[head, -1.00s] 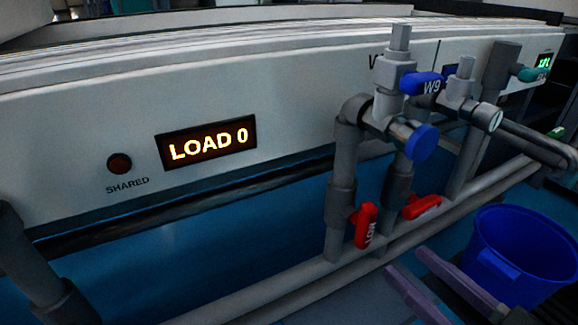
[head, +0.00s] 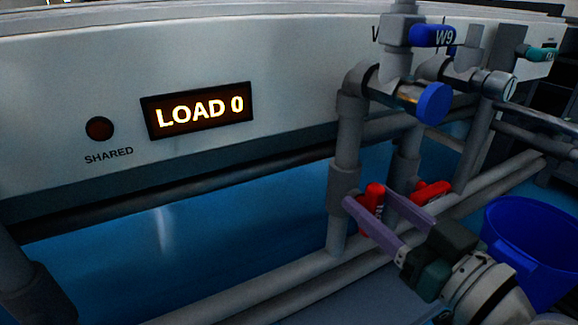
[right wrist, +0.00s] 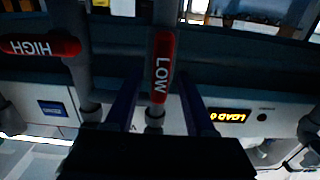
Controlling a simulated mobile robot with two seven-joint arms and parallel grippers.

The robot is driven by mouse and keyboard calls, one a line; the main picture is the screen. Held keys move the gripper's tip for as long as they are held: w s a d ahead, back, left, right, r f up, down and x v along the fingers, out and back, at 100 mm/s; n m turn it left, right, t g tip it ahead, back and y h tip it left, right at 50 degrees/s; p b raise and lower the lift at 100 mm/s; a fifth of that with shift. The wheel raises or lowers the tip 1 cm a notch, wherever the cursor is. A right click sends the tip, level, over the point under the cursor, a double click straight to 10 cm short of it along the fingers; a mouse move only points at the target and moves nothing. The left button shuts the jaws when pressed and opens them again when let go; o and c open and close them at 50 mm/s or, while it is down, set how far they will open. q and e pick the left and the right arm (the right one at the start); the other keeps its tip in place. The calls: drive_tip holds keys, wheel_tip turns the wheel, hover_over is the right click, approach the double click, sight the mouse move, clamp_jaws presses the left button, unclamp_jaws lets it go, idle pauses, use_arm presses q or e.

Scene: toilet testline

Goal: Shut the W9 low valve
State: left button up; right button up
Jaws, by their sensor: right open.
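In the right wrist view the fingers (right wrist: 159,78) straddle the lever with gaps on both sides. My left gripper is not in view.
A second red handle (head: 431,193), marked HIGH in the right wrist view (right wrist: 40,46), lies crosswise to its pipe close by. A blue bucket (head: 535,240) stands at the right. A display (head: 199,109) reads LOAD 0. A horizontal pipe (head: 290,280) runs below.

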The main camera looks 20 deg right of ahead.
clamp_jaws()
idle(0.3)
